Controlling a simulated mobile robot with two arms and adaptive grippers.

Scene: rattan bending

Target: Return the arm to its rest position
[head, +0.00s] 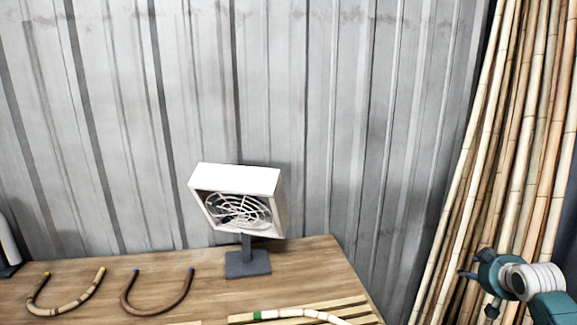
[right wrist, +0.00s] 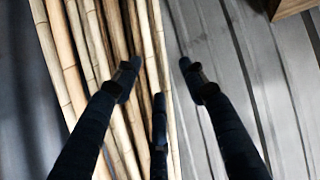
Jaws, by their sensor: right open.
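My right gripper (head: 474,283) is at the lower right of the head view, to the right of the table and in front of the upright poles. In the right wrist view its dark fingers (right wrist: 158,85) stand apart with nothing between them. It is open and empty. My left gripper is not in the head view.
A wooden table (head: 318,262) carries two U-shaped canes (head: 69,306) (head: 157,310), a white boxed fan (head: 237,176) on a stand, and a pale rod with a green end (head: 285,313) on a slatted rack (head: 352,305). Tall bamboo poles (head: 510,130) stand at right against a corrugated wall (head: 335,110).

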